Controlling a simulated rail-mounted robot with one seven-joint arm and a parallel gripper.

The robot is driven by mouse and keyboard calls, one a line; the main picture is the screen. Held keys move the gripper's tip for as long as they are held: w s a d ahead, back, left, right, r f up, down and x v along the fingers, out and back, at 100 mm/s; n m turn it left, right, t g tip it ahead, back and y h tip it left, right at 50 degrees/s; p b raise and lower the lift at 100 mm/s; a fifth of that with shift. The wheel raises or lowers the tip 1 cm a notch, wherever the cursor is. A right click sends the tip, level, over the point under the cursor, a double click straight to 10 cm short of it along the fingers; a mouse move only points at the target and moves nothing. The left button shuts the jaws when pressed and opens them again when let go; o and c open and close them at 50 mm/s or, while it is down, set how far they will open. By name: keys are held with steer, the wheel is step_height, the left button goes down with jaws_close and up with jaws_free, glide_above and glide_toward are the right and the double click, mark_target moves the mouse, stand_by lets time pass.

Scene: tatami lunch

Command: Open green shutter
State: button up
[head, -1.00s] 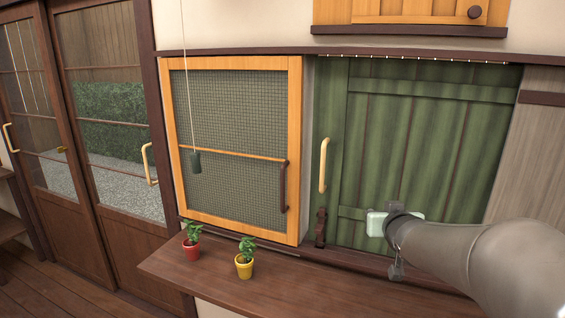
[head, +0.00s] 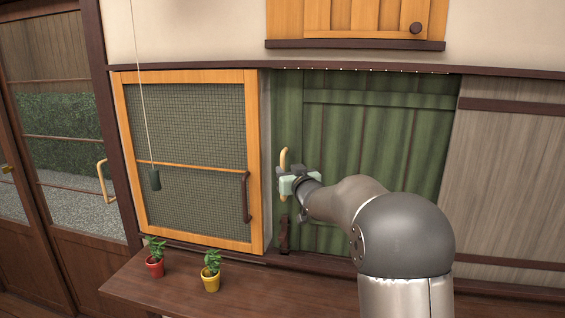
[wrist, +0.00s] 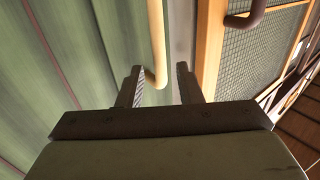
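The green shutter (head: 380,125) is a panel of vertical green planks, standing behind the counter to the right of the orange-framed screen. Its pale yellow bar handle (head: 284,158) is upright near its left edge. My gripper (head: 284,181) is at the lower part of this handle and hides some of it. A dark latch (head: 284,234) sits on the shutter below the handle.
The orange-framed mesh screen (head: 195,165) with a dark handle stands just left of the shutter. A red pot (head: 155,268) and a yellow pot (head: 211,281) with plants stand on the wooden counter (head: 290,290).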

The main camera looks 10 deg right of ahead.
mark_target(284, 166)
steer(key=w, duration=0.3)
steer(key=w+p, duration=0.1)
steer(key=w, duration=0.1)
steer(key=shift+a, duration=0.4)
steer(key=shift+s, duration=0.1)
jaws_close()
steer(key=shift+d, duration=0.15)
